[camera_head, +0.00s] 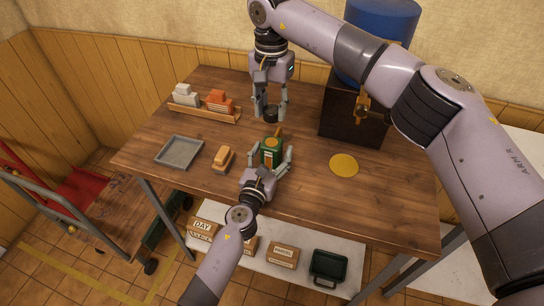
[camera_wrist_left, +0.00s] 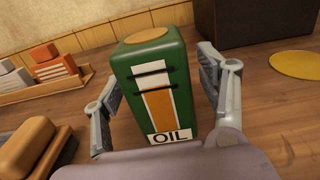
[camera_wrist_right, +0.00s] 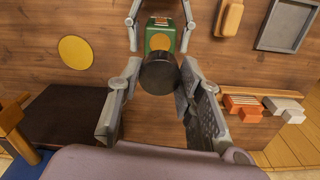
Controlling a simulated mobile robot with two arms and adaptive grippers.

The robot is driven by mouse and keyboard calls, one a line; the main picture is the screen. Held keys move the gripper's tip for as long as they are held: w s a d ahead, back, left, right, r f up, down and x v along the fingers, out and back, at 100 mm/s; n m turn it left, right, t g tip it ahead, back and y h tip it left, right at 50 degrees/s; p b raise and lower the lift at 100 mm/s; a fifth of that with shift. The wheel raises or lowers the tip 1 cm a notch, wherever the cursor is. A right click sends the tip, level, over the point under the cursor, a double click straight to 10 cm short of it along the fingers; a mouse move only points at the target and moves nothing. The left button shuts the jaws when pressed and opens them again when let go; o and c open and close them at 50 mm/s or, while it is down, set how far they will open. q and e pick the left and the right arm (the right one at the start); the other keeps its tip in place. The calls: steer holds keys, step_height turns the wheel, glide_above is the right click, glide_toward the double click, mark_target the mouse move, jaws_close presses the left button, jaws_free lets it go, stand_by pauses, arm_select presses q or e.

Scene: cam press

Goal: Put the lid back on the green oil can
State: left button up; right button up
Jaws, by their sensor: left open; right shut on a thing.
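The green oil can (camera_head: 270,158) stands upright on the wooden table, with a flat orange disc on its top. In the left wrist view its OIL label (camera_wrist_left: 170,136) faces my camera. My left gripper (camera_head: 270,153) is open, with one finger on each side of the can; gaps show beside it in the left wrist view. My right gripper (camera_head: 272,116) is shut on a dark round lid (camera_wrist_right: 159,73). It holds the lid (camera_head: 271,113) behind and apart from the can in the head view. The lid's underside is hidden.
A yellow disc (camera_head: 343,165) lies right of the can. A brown box (camera_head: 350,121) with a blue drum (camera_head: 383,22) stands at the back right. A brush-like block (camera_head: 223,158), grey tray (camera_head: 180,151) and wooden rack (camera_head: 204,112) are on the left. The table's front right is clear.

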arm_select(q)
steer(key=shift+w+d, duration=0.1)
steer(key=shift+w, duration=0.15)
jaws_close()
stand_by(0.9)
